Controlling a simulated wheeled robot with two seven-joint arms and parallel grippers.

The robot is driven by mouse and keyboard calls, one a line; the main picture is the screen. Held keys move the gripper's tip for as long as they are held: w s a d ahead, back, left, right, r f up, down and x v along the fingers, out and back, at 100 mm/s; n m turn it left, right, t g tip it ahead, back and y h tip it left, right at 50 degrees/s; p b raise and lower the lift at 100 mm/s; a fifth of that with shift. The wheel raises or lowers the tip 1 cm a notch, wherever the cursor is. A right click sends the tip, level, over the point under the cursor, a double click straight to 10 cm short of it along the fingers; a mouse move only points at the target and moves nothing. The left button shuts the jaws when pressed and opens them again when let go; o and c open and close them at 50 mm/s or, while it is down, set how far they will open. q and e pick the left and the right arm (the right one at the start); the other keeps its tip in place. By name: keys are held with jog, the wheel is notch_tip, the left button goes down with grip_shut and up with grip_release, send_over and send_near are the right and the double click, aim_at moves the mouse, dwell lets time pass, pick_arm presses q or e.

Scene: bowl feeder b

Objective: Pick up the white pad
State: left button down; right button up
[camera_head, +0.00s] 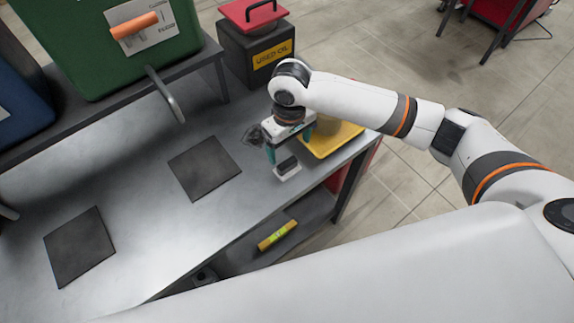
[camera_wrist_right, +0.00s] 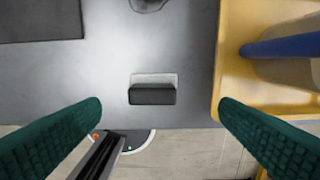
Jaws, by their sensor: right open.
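The white pad (camera_head: 288,174) is a small block with a white part and a dark grey part, lying on the metal bench near its front edge. In the right wrist view the pad (camera_wrist_right: 154,79) shows at the middle, a little beyond the fingertips and between their lines. My right gripper (camera_head: 289,146) is open and empty, pointing down just above the pad; its green fingers (camera_wrist_right: 160,106) are spread wide in the wrist view. I cannot tell the exact height gap. My left gripper is not in view.
A yellow tray (camera_head: 320,151) sits close to the right of the pad, holding a blue-handled item (camera_wrist_right: 285,46). A dark square mat (camera_head: 204,168) lies to the left, another mat (camera_head: 79,246) farther left. A green bin (camera_head: 98,55) and black box (camera_head: 237,55) stand behind.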

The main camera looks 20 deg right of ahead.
aim_at(288, 162)
notch_tip(288, 162, down, 3)
jog(key=shift+r, duration=0.15)
jog(key=shift+s+a+f+p, duration=0.1)
jog(key=shift+f+p, duration=0.05)
jog(key=shift+f, duration=0.7)
jog(key=shift+s+a+f+p, duration=0.15)
jog(key=shift+f, duration=0.7)
jog(key=shift+s+a+f+p, duration=0.1)
jog(key=shift+f+p, duration=0.05)
jog(key=shift+f, duration=0.7)
jog(key=c, duration=1.1)
notch_tip(288, 162, up, 10)
jog(key=shift+r+b, duration=0.1)
jog(key=shift+b, duration=0.2)
